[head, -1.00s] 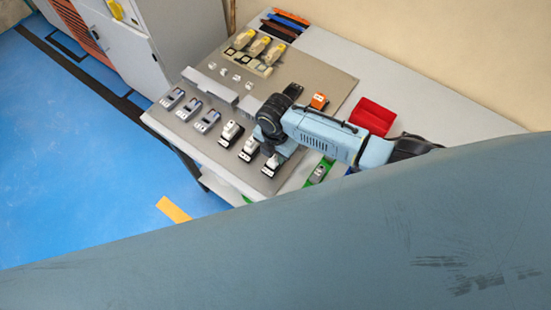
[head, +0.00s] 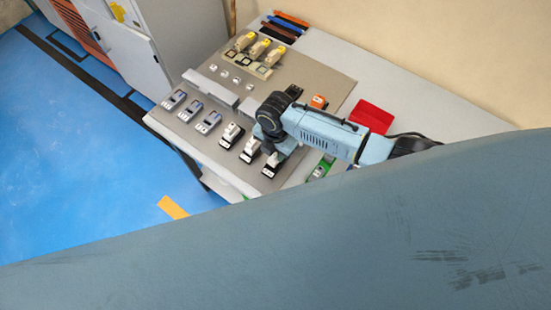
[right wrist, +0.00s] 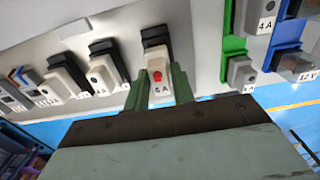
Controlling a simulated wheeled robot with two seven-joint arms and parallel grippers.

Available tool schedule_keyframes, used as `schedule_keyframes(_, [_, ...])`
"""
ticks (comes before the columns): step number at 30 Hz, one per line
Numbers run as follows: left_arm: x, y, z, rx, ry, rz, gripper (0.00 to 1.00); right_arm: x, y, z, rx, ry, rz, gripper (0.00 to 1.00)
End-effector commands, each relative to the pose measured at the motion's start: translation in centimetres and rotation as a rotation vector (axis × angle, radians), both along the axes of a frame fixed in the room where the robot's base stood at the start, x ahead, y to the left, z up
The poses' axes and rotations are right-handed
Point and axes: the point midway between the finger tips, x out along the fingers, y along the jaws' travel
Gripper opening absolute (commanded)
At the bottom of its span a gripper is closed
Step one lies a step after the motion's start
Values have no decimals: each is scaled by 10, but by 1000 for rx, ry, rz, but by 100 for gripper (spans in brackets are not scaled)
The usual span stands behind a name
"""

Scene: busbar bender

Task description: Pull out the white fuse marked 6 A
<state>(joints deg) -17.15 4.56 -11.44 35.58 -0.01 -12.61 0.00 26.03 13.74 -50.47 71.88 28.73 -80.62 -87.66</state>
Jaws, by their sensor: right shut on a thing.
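The white fuse (right wrist: 158,62) with a red mark sits between the two green fingers of my right gripper (right wrist: 160,88) in the right wrist view. Its small label reads as 6 A, though the print is blurred. The gripper is shut on this fuse. The fuse's upper end meets a black holder (right wrist: 155,35) on the panel; I cannot tell how deep it sits. In the head view my right gripper (head: 271,143) points down over the same fuse (head: 272,160), the front-most of its row. My left gripper is not in view.
Two similar white fuses in black holders (head: 232,133) stand left of the gripper. Green (right wrist: 235,45) and blue (right wrist: 285,40) holders with other fuses are close on the right. An orange piece (head: 319,102) stands on the board.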

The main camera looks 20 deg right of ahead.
Motion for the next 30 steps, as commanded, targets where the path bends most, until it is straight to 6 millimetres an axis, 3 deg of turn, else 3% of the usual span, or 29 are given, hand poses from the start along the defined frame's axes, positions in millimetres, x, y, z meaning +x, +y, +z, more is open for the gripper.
schedule_keyframes(17, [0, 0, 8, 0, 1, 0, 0, 0, 0, 8, 0, 0, 0, 0])
schedule_keyframes(27, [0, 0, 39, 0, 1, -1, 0, 0, 0, 38, -1, -1, 0, 0])
schedule_keyframes(30, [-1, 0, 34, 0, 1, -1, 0, 1, 0, 44, 1, -2, 1, 0])
